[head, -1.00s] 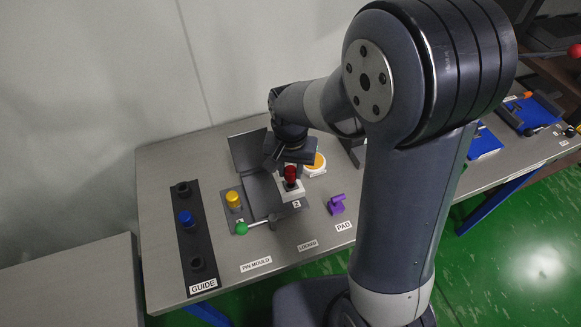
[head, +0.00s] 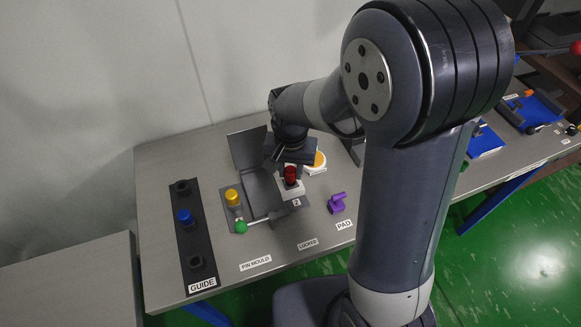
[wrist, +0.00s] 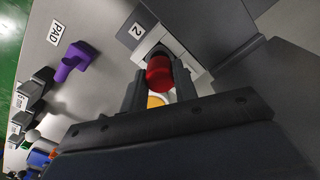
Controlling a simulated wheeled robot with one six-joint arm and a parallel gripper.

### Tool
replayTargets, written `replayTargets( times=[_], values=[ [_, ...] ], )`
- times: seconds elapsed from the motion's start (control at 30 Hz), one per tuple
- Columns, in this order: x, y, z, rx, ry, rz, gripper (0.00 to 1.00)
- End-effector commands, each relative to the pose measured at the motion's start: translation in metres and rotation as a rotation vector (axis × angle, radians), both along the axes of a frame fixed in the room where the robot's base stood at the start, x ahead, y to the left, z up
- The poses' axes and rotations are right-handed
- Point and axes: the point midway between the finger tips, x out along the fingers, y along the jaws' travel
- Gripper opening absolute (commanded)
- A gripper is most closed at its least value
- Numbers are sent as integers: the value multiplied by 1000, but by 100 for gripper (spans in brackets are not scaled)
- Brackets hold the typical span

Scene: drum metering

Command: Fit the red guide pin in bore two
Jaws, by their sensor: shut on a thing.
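The red guide pin (head: 290,175) is upright at the white block of bore two (head: 292,191), beside the "2" label. My gripper (head: 289,168) is shut on the pin from above. In the wrist view the red pin (wrist: 159,74) sits between the two dark fingers of my gripper (wrist: 158,85), over the white block (wrist: 150,42). The pin's lower end is at the block's opening; how deep it sits I cannot tell. A yellow pin (head: 232,198) stands in the mould's other position. The mould's dark lid (head: 247,149) is raised behind.
A guide rack (head: 193,241) at left holds a blue pin (head: 184,217). A green-knobbed lever (head: 241,227) lies at the mould's front. A purple piece (head: 337,203) stands at right. An orange-topped round button (head: 318,160) is behind the bore block.

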Motion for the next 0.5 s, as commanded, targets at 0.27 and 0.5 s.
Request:
replayTargets(
  times=[0.27, 0.5],
  values=[
    [0, 0, -8, 0, 0, 0, 0],
    [0, 0, -14, 0, 0, 0, 0]
  ],
)
